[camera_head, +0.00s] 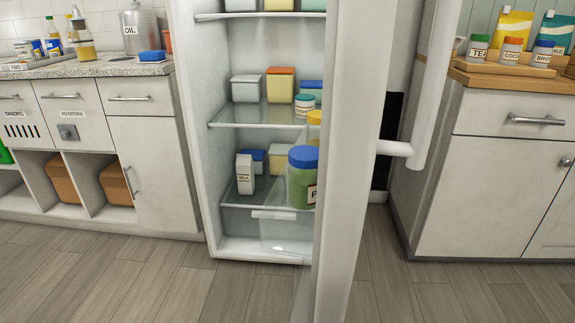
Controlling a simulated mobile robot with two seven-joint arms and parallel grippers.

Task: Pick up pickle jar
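A green jar with a blue lid (302,178) is in the open fridge, low and close to the door's inner edge. Its label shows only a "P", and the door (350,150) hides its right side. It stands upright; I cannot tell whether it rests on the lower shelf or in a door rack. Neither of my grippers is in view.
The fridge door stands open, its handle (432,90) sticking out to the right. A milk carton (244,174) is left of the jar, with several boxes on the shelves. Counters flank the fridge. The wooden floor (130,280) in front is clear.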

